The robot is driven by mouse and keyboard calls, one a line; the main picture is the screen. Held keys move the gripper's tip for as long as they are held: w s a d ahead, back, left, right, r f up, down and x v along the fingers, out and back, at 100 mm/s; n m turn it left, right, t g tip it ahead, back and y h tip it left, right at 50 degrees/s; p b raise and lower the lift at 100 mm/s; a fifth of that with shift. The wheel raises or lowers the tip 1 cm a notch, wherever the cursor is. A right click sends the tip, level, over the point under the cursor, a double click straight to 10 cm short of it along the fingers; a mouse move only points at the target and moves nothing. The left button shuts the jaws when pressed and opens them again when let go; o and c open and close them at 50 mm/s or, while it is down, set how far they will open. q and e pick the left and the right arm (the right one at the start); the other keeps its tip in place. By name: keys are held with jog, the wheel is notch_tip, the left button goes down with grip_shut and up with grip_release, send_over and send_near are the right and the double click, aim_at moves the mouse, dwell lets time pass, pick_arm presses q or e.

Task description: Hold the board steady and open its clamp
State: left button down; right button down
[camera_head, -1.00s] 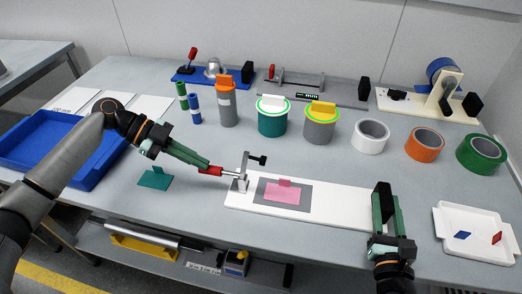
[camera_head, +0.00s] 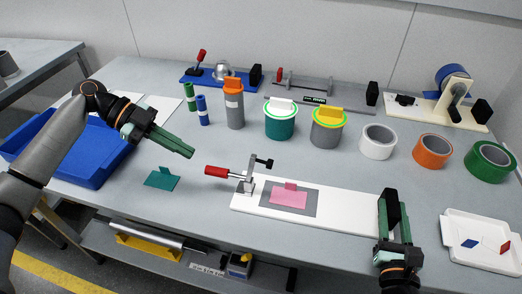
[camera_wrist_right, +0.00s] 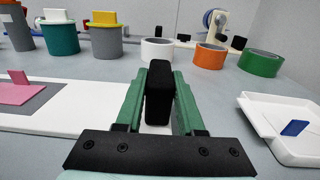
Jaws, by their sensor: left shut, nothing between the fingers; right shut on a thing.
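The white board (camera_head: 345,208) lies on the grey table with a grey patch and a pink piece (camera_head: 288,197) on it. The clamp (camera_head: 250,180) stands at its left end. The clamp's red handle (camera_head: 216,171) points left, lying back low, and its arm with a black tip (camera_head: 265,162) is up, clear of the pink piece. My left gripper (camera_head: 190,153) is shut and empty, up and left of the handle, apart from it. My right gripper (camera_head: 391,200) is shut on the black block (camera_wrist_right: 159,92) at the board's right end.
A teal piece (camera_head: 163,178) lies left of the clamp. A blue tray (camera_head: 75,165) is at the left, a white tray (camera_head: 455,222) at the right. Canisters and tape rolls (camera_head: 379,140) stand behind the board. Bare table lies between them and the board.

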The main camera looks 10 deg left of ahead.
pick_arm(q)
jog(key=a+r, duration=0.1)
jog(key=a, duration=0.5)
jog(key=shift+s+r, duration=0.2)
jog(key=shift+r, duration=0.1)
pick_arm(e)
jog(key=shift+f, duration=0.3)
jog(key=shift+c, duration=2.2)
grip_release()
jog(key=shift+r, duration=0.15)
pick_arm(q)
jog(key=shift+d, duration=0.1)
